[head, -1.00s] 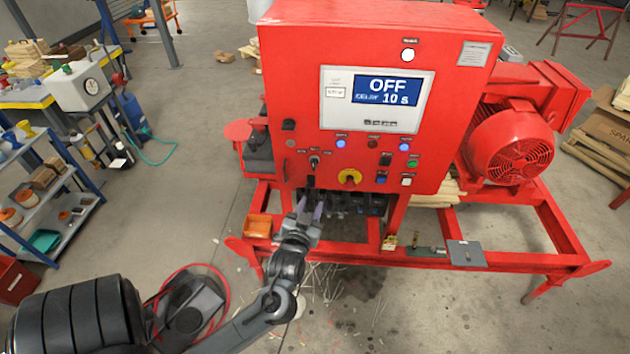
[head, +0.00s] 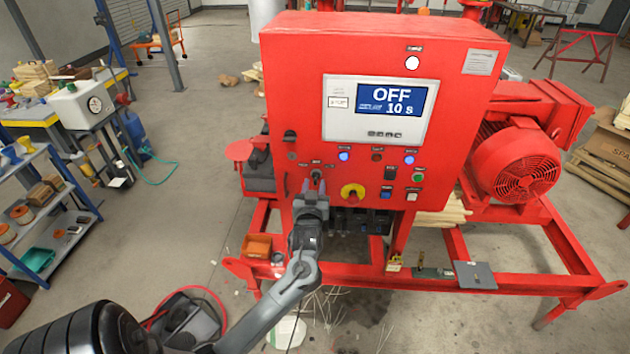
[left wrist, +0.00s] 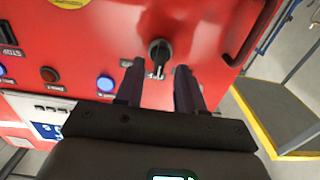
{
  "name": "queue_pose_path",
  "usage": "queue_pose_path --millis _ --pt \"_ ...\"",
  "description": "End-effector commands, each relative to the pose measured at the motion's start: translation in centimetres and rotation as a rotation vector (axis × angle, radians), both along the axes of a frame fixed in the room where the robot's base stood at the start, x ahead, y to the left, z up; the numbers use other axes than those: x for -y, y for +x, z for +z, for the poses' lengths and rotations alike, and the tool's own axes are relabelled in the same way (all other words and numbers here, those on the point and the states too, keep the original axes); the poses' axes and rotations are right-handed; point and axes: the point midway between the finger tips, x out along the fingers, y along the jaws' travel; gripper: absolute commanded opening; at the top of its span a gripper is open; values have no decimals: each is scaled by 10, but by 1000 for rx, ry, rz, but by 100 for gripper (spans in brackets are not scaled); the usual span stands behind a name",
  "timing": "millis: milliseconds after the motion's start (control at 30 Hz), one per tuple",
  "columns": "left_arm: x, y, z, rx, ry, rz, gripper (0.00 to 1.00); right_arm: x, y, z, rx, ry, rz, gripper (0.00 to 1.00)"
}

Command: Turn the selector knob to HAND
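The black selector knob (head: 316,174) is on the lower left of the red control panel (head: 290,110). In the left wrist view the knob (left wrist: 160,50) shows upside down, its pointer toward a small white label; the label's words are too small to read. My left gripper (head: 314,187) is just below and in front of the knob in the head view. In the left wrist view the gripper (left wrist: 159,68) is open, its two dark fingers apart on either side of the knob's line, with nothing between them. The screen (head: 382,98) reads OFF and 10 s. My right gripper is out of view.
A yellow and red rotary switch (head: 352,193) sits right of the knob. Several lamps and push buttons (head: 417,177) surround it. A black handle (left wrist: 243,35) stands out near the panel edge. The red skid frame (head: 350,275) runs below the panel.

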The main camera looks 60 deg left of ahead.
Motion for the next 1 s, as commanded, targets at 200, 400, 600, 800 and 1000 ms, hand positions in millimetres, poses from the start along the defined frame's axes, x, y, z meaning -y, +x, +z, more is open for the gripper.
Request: queue_pose_path --millis 200,400,600,800,1000 --pt "-16 12 0 -1 1 -1 38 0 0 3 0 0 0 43" --pt "-20 15 0 -1 0 -1 38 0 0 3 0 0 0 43" --pt "-20 15 0 -1 0 -1 38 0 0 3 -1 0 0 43" --pt "-20 15 -1 -1 0 -1 7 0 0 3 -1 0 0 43" --pt "-20 15 -1 2 -3 -1 0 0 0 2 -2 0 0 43"
